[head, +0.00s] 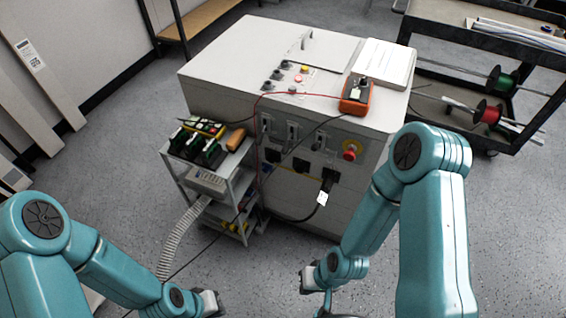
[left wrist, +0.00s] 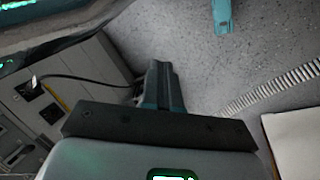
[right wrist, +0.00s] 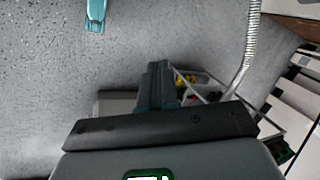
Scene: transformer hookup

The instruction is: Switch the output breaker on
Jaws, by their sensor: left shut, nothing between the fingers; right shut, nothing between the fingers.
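The pale grey transformer cabinet (head: 235,65) stands in the middle of the head view. Its front panel carries breaker-like switches (head: 292,131) in a row, left of a red emergency stop button (head: 351,150). Their labels and lever positions are too small to tell, and I cannot tell which is the output breaker. My left gripper (head: 211,301) is shut and empty, low in front of the small cart; its fingers show in the left wrist view (left wrist: 160,68). My right gripper (head: 306,279) is shut and empty, low in front of the cabinet; its fingers show in the right wrist view (right wrist: 157,68).
A black plug with a white tag (head: 323,195) sits in a lower socket. An orange multimeter (head: 355,96) with a red lead lies on the cabinet top. A small cart (head: 184,171) with tools stands at the cabinet's left. Cables and a ribbed hose (head: 172,248) run near the floor.

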